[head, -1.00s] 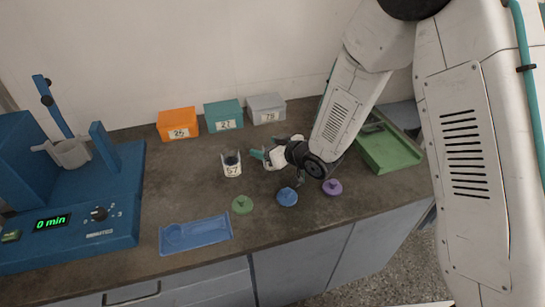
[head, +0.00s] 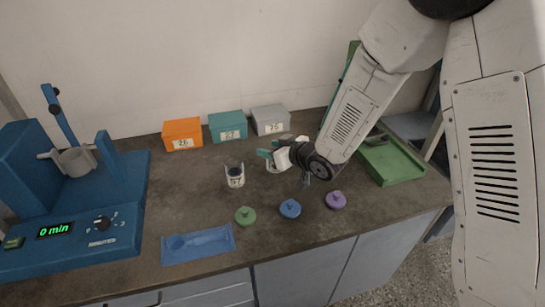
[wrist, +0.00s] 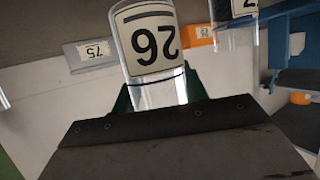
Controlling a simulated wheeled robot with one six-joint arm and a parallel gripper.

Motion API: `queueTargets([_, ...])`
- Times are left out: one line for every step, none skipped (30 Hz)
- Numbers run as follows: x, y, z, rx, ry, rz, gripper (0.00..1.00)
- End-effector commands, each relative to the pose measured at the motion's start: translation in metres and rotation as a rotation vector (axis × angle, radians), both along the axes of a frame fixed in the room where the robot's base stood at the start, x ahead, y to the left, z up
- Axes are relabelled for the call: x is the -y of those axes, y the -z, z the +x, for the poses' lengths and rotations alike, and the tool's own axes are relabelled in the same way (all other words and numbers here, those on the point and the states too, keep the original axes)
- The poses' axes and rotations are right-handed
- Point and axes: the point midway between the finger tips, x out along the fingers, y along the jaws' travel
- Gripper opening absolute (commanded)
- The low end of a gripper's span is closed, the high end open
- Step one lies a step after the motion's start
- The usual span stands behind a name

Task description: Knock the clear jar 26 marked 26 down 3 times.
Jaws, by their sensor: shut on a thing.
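The clear jar marked 26 (wrist: 150,45) fills the upper middle of the wrist view, its label upside down in that picture. My gripper (wrist: 158,95) is shut on it, with dark green fingers on both sides of the jar. In the head view my gripper (head: 268,156) is over the middle of the bench, right of the clear jar marked 57 (head: 235,175). There the held jar is mostly hidden by my gripper, and I cannot tell how far its bottom is from the bench.
Orange (head: 182,133), teal (head: 228,126) and grey (head: 270,120) boxes stand along the wall. Green (head: 245,215), blue (head: 290,208) and purple (head: 336,200) lids lie in front. A blue tray (head: 198,245), the blue shaker (head: 75,215) and a green tray (head: 392,162) flank the bench.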

Motion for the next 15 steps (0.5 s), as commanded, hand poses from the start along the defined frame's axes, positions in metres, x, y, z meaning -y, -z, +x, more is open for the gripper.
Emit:
queueTargets([0.000,-0.013,0.001,0.005,0.000,0.002,0.18])
queueTargets([0.000,-0.019,0.000,0.007,-0.001,0.001,0.18])
queueTargets([0.000,-0.027,0.001,0.006,0.000,0.001,0.18])
queueTargets([0.000,-0.033,0.001,0.007,0.000,0.002,0.18])
queueTargets([0.000,-0.038,0.000,0.006,0.000,0.001,0.18])
queueTargets([0.000,-0.044,0.000,0.005,0.000,0.000,0.18])
queueTargets([0.000,-0.048,0.000,0.004,-0.001,0.001,0.18])
queueTargets([0.000,-0.052,0.000,0.005,-0.001,0.001,0.18])
queueTargets([0.000,-0.056,0.000,0.004,0.000,0.000,0.18])
queueTargets([0.000,-0.057,0.000,0.002,0.001,0.000,0.18])
queueTargets([0.000,-0.058,0.000,0.001,0.001,0.000,0.18])
queueTargets([0.000,-0.059,0.000,-0.001,0.000,0.001,0.18])
queueTargets([0.000,-0.058,0.000,-0.001,0.000,0.001,0.18])
queueTargets([0.000,-0.057,0.000,-0.001,0.000,0.000,0.18])
queueTargets([0.000,-0.054,0.000,-0.002,0.000,-0.001,0.18])
